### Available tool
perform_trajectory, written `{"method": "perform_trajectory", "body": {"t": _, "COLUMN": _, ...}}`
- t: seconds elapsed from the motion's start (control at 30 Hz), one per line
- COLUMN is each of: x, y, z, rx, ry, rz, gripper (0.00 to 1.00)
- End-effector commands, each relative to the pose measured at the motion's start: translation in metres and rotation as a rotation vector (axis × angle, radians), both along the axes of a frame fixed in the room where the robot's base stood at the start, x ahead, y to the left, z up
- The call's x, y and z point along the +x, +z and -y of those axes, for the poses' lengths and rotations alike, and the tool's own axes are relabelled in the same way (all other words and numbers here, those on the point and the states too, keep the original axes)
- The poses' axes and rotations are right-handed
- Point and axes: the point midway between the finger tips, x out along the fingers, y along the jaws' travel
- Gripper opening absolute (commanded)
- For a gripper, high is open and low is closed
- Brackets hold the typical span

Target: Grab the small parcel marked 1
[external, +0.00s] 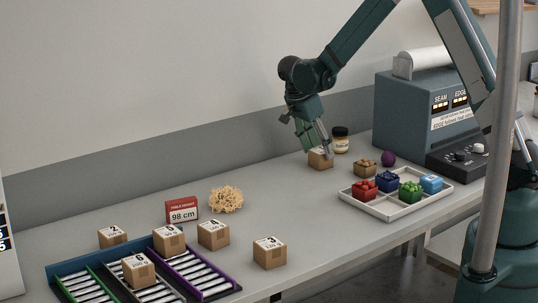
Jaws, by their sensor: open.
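A small brown cardboard parcel (320,161) stands at the back of the table, and my gripper (319,150) is right above it, pointing down, with its fingers at the parcel's top. The gripper is open. It covers most of this parcel's top label, so I cannot read its number. Other parcels stand at the front left: one marked 2 (113,238), one marked 3 (269,255), one that looks marked 4 (213,237), and two whose marks are hard to read, one farther back (169,241) and one nearer (138,274).
A jar (341,141), a small brown box (365,170) and a purple ball (388,158) stand near the gripper. A white tray (398,210) holds coloured boxes. A teal machine (405,110) stands behind. Roller lanes (200,272), a red sign (182,210) and shredded filler (226,200) are left. The table's middle is clear.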

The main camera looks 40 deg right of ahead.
Motion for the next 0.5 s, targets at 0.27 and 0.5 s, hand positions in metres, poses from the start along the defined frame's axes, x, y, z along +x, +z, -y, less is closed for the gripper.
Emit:
{"method": "perform_trajectory", "body": {"t": 0.27, "x": -0.001, "y": -0.018, "z": 0.007, "rx": 0.000, "ry": 0.000, "rz": 0.000, "gripper": 0.55}}
{"method": "perform_trajectory", "body": {"t": 0.5, "x": -0.001, "y": -0.018, "z": 0.007, "rx": 0.000, "ry": 0.000, "rz": 0.000, "gripper": 0.55}}
